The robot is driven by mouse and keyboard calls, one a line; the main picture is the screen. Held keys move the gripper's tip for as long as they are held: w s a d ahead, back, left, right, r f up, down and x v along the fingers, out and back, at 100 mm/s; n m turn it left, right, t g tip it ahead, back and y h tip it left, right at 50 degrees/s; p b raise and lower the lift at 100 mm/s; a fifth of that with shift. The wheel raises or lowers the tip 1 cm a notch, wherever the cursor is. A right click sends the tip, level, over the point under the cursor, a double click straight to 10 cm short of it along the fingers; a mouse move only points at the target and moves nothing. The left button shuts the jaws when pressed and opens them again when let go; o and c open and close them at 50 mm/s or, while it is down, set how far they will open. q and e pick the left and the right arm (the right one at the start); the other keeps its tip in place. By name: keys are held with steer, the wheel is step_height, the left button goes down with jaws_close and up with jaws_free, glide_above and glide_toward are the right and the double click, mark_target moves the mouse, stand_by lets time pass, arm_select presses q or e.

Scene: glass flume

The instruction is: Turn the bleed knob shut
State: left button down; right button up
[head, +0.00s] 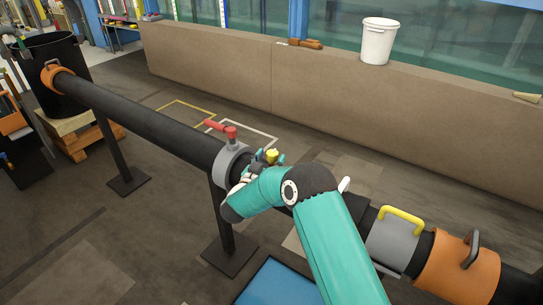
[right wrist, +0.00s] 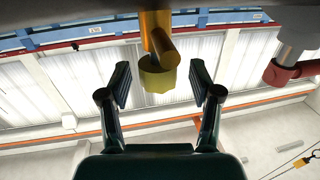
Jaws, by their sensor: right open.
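The yellow bleed knob (head: 271,156) is on the black pipe, just right of the grey collar, partly hidden by my right gripper. In the right wrist view the knob (right wrist: 157,76) appears between the two fingers, with a gap on each side. A yellow-orange stem (right wrist: 155,28) runs from it to the top of that view. My right gripper (right wrist: 160,84) is open and empty, its fingers spread around the knob's position. In the head view its fingertips are close to the knob. My left gripper is not in view.
A red lever (head: 221,129) stands on the grey collar (head: 231,158), close left of the knob. Right along the pipe (head: 150,115) are a yellow handle (head: 401,217) and an orange coupling (head: 458,268). A low wall (head: 220,62) bearing a white bucket (head: 378,42) runs behind.

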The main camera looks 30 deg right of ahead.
steer(key=v, duration=1)
steer(key=shift+a, duration=0.25)
steer(key=s+d+n+y+p, duration=0.1)
steer(key=s+d+n+p, duration=0.15)
steer(key=d+p, duration=0.25)
steer(key=s+a+f+n+y+p, duration=0.3)
steer(key=a+f+y, duration=0.2)
steer(key=f+y, duration=0.3)
steer(key=s+a+f+n+g+y, duration=0.2)
steer(key=s+a+f+g+y, duration=0.2)
steer(key=s+a, duration=0.5)
steer(key=s+a+f+n+g+y, duration=0.2)
steer(key=s+a+f+g+y, duration=0.3)
steer(key=s+a, duration=0.4)
steer(key=s+f+y, duration=0.1)
steer(key=s, duration=0.6)
steer(key=shift+a+f, duration=0.25)
